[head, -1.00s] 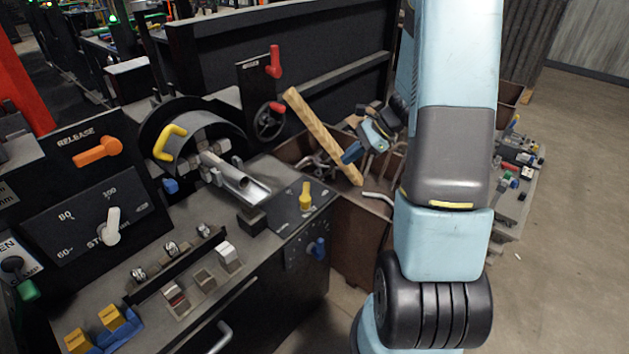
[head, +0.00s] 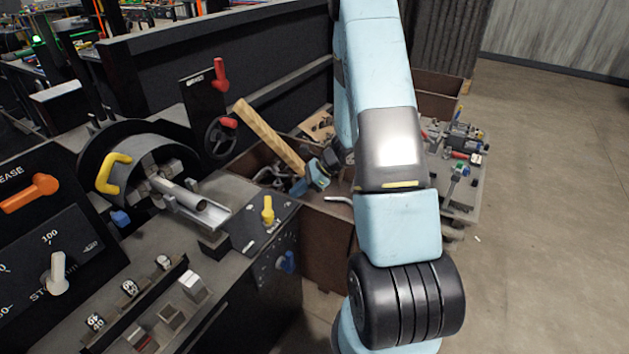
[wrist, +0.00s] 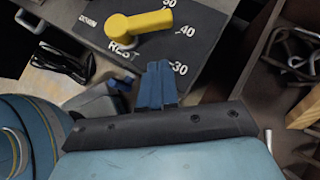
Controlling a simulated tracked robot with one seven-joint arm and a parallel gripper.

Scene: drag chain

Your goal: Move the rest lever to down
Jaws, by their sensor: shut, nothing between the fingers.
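The rest lever is a yellow handle (head: 268,210) on the small dark panel (head: 249,240) at the right end of the machine's top. In the wrist view the yellow lever (wrist: 140,25) lies above a REST label. Its grip points right, away from the DOWN label at its left. My gripper (head: 300,187) is right of and beyond the lever in the head view. In the wrist view my gripper's blue fingers (wrist: 157,85) are together and empty, pointing up at the panel's lower edge, apart from the lever.
A wooden beam (head: 268,137) leans out of the brown bin (head: 325,248) beside my gripper. A blue knob (head: 286,262) is on the machine's front below the lever. A metal chute (head: 200,208) lies left of the panel. Bent metal parts (wrist: 290,52) are at right in the wrist view.

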